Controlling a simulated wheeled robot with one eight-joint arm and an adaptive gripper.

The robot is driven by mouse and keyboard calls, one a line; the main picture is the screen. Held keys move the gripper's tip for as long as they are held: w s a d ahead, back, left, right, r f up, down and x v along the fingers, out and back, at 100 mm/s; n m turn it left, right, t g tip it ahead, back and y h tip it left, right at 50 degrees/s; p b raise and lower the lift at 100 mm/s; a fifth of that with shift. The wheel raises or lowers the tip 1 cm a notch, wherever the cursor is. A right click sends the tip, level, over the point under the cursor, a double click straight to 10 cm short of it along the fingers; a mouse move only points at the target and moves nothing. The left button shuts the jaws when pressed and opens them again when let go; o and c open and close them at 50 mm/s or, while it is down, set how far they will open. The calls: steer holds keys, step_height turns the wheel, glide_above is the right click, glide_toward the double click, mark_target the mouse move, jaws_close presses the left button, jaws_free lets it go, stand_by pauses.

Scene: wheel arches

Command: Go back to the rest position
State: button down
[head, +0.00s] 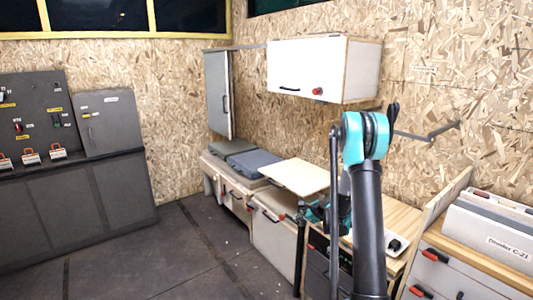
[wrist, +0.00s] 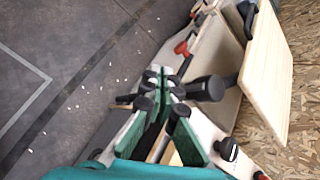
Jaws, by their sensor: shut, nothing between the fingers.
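My gripper (wrist: 159,76) shows in the wrist view with its green fingers together at the tips and nothing between them. It is above the fronts of the low cabinets, beside the dark floor. In the head view, my black and teal arm stands right of centre, bent at a high elbow. The gripper end is partly hidden behind the arm there, near the low counter.
A raised light wooden board (head: 295,176) is close to my arm; it also shows in the wrist view (wrist: 266,75). A white wall cabinet (head: 306,68) hangs behind. A drawer unit (head: 470,271) stands at right. The grey floor (head: 165,250) at left is clear.

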steer(key=s+r+n+g+h, duration=0.1)
steer(key=s+r+n, duration=0.45)
steer(key=s, duration=0.45)
steer(key=s+r+n+g+h, duration=0.15)
steer(key=s+r+n, duration=0.4)
steer(key=s, duration=0.55)
steer(key=s+d+n+h, duration=0.1)
steer(key=s+n, duration=0.4)
steer(key=s, duration=0.6)
steer(key=s+d+f+n+g+h, duration=0.1)
steer(key=s+d+n+h, duration=0.1)
steer(key=s+n, duration=0.4)
steer(key=s, duration=0.4)
steer(key=shift+s+f, duration=0.25)
steer(key=shift+s, duration=0.15)
